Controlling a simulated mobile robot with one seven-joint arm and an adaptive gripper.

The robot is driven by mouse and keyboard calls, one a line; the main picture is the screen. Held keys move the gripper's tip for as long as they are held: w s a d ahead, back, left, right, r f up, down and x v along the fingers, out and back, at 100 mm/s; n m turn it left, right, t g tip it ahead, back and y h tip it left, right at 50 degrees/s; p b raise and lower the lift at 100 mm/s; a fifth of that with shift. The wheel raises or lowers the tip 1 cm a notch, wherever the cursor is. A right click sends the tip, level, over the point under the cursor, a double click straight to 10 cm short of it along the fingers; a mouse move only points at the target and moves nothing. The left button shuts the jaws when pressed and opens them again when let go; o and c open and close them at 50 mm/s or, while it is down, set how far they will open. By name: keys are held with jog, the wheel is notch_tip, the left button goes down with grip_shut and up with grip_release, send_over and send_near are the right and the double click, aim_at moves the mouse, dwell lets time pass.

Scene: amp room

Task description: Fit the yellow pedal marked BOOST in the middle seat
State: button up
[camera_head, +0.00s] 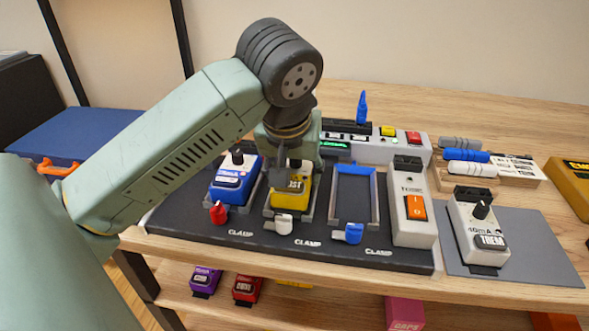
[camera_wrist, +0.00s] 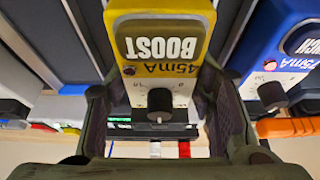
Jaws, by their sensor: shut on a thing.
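The yellow BOOST pedal (camera_head: 290,192) is at the middle seat (camera_head: 268,208) of the black board (camera_head: 190,226), between its side rails. I cannot tell whether it rests fully down. My gripper (camera_head: 284,176) is over it, shut on it. In the wrist view the yellow pedal (camera_wrist: 160,50) shows upside down, its knob between my fingers (camera_wrist: 163,105). The blue pedal (camera_head: 236,182) is in the left seat. The right seat (camera_head: 356,195) is empty. A white clamp lever (camera_head: 284,224) is in front of the middle seat. My gripper hides part of the yellow pedal.
A red lever (camera_head: 218,212) and a blue lever (camera_head: 352,233) are at the other seats. A white switch box (camera_head: 412,225) stands at the board's right. The TREM pedal (camera_head: 478,225) is on a grey mat (camera_head: 545,262). A power unit (camera_head: 375,150) stands behind.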

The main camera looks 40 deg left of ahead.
jog(key=shift+s+d+f, duration=0.1)
jog(key=shift+f, duration=0.35)
jog(key=shift+s+d+f, duration=0.1)
jog(key=shift+f, duration=0.35)
jog(key=o, duration=1.2)
jog(key=shift+o, duration=1.2)
jog(key=shift+w+a+f, duration=0.2)
jog(key=o, duration=0.6)
jog(key=shift+r, duration=0.2)
jog(key=shift+r, duration=0.15)
jog(key=shift+w+r+p, duration=0.1)
jog(key=shift+r+p, duration=2.05)
jog(key=shift+r, duration=1.4)
jog(key=shift+f, duration=0.1)
